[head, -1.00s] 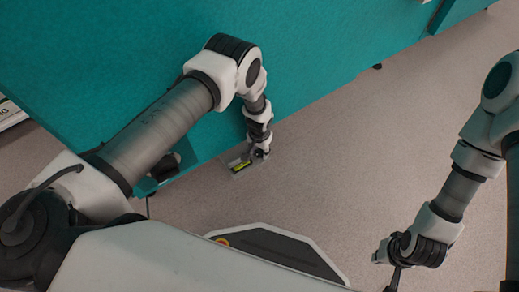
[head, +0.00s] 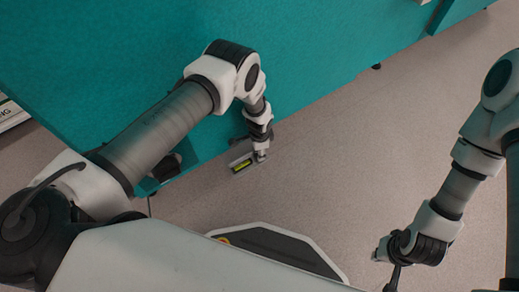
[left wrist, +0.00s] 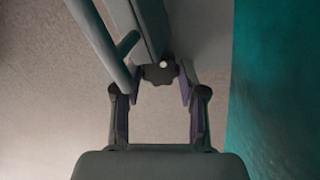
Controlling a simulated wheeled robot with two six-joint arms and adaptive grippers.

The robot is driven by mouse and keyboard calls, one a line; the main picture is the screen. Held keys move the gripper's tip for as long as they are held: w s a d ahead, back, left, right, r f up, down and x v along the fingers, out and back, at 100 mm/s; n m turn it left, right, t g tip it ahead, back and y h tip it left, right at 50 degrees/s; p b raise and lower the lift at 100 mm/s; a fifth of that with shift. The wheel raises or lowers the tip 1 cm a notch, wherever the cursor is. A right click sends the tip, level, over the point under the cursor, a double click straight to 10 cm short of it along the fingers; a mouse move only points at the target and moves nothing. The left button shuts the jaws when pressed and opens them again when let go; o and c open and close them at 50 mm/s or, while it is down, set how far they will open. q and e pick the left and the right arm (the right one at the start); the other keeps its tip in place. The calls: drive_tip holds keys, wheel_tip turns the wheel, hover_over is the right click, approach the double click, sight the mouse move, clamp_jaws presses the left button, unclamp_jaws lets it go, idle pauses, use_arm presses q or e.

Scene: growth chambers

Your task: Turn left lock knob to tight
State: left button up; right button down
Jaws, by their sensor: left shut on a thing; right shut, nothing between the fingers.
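The left lock knob (left wrist: 160,73) is a dark, lobed knob with a pale centre, at the top middle of the left wrist view. My left gripper (left wrist: 160,88) has one finger on each side of it and is shut on it. In the head view my left gripper (head: 261,157) points down at a small grey bracket with a yellow-green strip (head: 242,167), low beside the teal cabinet. The knob is too small or hidden to make out there. My right gripper (head: 391,281) is shut and empty at the lower right, away from the cabinet.
The large teal cabinet (head: 330,50) fills the upper part of the head view. In the left wrist view a grey bar (left wrist: 98,38) runs close beside the knob. The speckled floor (head: 350,160) is open between my arms.

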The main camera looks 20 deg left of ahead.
use_arm(q)
drive_tip(key=shift+m, duration=0.4)
drive_tip(key=o, duration=1.1)
drive_tip(key=shift+f, duration=0.1)
drive_tip(key=shift+o, duration=0.2)
wheel_tip(320, 180, up, 12)
